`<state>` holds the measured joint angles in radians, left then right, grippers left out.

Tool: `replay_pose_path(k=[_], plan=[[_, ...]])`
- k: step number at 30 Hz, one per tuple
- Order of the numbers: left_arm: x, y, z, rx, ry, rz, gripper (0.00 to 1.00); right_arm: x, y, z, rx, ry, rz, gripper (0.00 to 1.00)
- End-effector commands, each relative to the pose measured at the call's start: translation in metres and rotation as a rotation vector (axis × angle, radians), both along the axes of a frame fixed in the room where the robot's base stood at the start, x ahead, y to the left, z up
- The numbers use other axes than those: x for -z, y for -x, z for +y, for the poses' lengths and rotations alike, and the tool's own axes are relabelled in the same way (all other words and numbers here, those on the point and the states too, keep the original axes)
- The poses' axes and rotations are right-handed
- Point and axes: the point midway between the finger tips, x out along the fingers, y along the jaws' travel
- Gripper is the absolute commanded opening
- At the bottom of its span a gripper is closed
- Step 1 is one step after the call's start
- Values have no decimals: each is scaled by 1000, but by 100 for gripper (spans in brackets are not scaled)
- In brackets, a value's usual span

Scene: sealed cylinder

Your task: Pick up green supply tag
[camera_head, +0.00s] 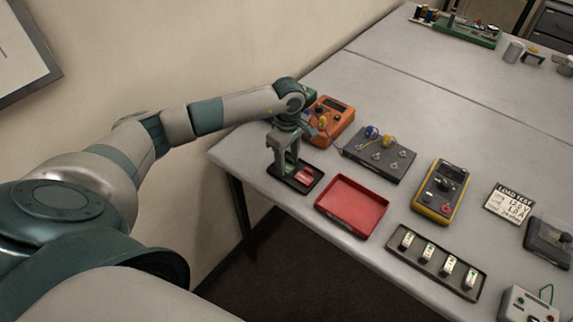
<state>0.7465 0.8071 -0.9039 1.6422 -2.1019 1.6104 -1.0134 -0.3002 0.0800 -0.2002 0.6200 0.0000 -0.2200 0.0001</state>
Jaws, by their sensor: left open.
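My left gripper (284,170) points down over the left part of a small black tray (312,186) near the table's left end. Its jaws are open, with the fingertips close to the tray. A red tag (304,176) lies in the tray, just right of the fingers. I cannot make out a green tag; the gripper hides part of the tray. My right gripper is not in view.
An empty-looking red tray (352,205) lies right of the black tray. An orange meter (333,118), a grey board with knobs (378,158), a yellow meter (440,190) and a black rack (437,262) stand nearby. The table's far middle is clear.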

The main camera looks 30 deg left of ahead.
Motion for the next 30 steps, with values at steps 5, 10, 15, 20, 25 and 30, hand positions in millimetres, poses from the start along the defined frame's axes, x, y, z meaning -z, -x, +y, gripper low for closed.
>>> replay_pose_path(k=[5,10,15,20,25,30], plan=[[0,0,0,0,0,0,40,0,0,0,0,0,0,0],[0,0,0,0,0,0,14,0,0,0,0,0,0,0],[-1,0,0,0,0,0,14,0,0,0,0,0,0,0],[-1,0,0,0,0,0,14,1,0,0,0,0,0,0],[-7,-1,0,0,1,-3,14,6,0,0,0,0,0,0],[-22,-1,0,1,0,-5,14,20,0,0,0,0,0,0]])
